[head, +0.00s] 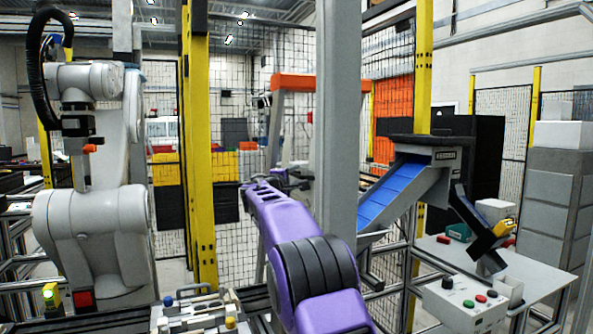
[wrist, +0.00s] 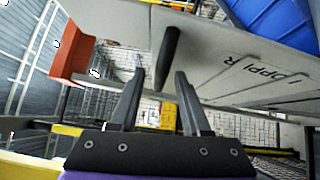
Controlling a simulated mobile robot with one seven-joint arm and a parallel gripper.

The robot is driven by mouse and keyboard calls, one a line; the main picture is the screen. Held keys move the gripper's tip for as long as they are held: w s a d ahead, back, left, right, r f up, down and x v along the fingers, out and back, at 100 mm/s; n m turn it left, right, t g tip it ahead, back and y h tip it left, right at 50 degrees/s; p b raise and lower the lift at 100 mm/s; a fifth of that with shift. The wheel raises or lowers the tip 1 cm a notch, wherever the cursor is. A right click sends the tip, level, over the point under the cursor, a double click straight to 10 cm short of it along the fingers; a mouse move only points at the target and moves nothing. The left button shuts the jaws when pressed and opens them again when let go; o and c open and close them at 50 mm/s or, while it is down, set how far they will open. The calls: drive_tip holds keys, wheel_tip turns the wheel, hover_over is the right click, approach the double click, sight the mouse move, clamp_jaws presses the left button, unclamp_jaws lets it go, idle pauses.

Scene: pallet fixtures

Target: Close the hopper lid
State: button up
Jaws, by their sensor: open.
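In the wrist view a light grey panel (wrist: 215,65) fills the upper part, with dark lettering like "HOPPER". A dark rod, like a handle (wrist: 168,55), stands out from it. My gripper (wrist: 160,78) is open and empty. The rod's end shows between its two fingers; I cannot tell whether they touch it. I cannot make out the lettered panel in the head view, nor be sure it is the lid. There my gripper (head: 292,180) is at the end of my purple arm, just left of a grey post. A dark-topped unit (head: 430,140) sits above a blue chute (head: 392,194).
The grey post (head: 338,110) stands close to the right of my gripper. A yellow post (head: 199,150) and a white robot arm (head: 95,225) are at left. A control box (head: 465,302) with buttons is at lower right. An orange-red block (wrist: 72,60) shows in the wrist view.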

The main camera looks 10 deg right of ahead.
drive_tip(key=shift+w+d, duration=0.35)
drive_tip(key=shift+w, duration=0.1)
clamp_jaws()
idle(1.2)
